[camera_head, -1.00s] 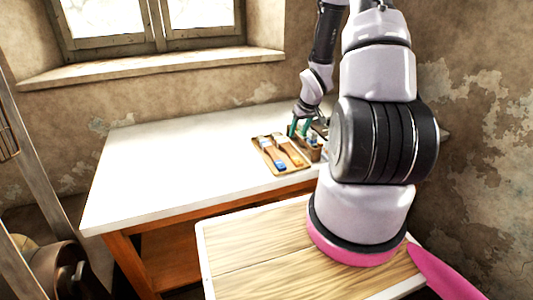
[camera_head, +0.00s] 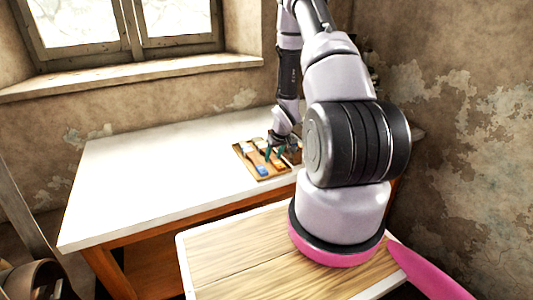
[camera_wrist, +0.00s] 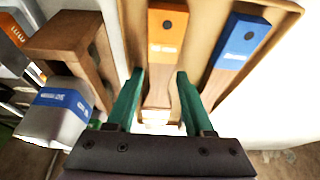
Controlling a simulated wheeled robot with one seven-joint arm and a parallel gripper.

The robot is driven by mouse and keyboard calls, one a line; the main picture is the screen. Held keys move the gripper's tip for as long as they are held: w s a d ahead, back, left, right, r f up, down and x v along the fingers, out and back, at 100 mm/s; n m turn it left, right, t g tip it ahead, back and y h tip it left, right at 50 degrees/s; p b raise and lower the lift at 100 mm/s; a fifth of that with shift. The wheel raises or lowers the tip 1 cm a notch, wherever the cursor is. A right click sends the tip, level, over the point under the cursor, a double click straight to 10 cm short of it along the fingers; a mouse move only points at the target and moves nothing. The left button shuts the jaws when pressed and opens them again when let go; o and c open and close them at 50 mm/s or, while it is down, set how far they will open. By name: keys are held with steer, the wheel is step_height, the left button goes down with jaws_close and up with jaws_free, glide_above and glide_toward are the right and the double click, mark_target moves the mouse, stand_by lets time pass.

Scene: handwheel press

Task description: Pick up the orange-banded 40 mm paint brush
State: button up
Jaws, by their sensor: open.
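The orange-banded brush (camera_wrist: 168,42) lies lengthwise in the wrist view, with a wide orange section bearing small white lettering and a dark hole. Its brown wooden part runs down between the green fingers of my gripper (camera_wrist: 160,75). My gripper is open, one finger on each side of the brush. I cannot tell how far the fingertips are above it. In the head view my gripper (camera_head: 275,155) is over the brush tray (camera_head: 242,157), hiding part of its contents. A blue-banded brush (camera_wrist: 242,40) lies to the right in the same tray.
At left in the wrist view a wooden holder (camera_wrist: 68,35) stands close to my left finger. Beside it is a grey item with a blue label (camera_wrist: 62,98). The white tabletop (camera_head: 150,180) is clear left of the tray.

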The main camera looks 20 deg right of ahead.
steer(key=shift+f, duration=0.2)
stand_by(0.4)
jaws_close()
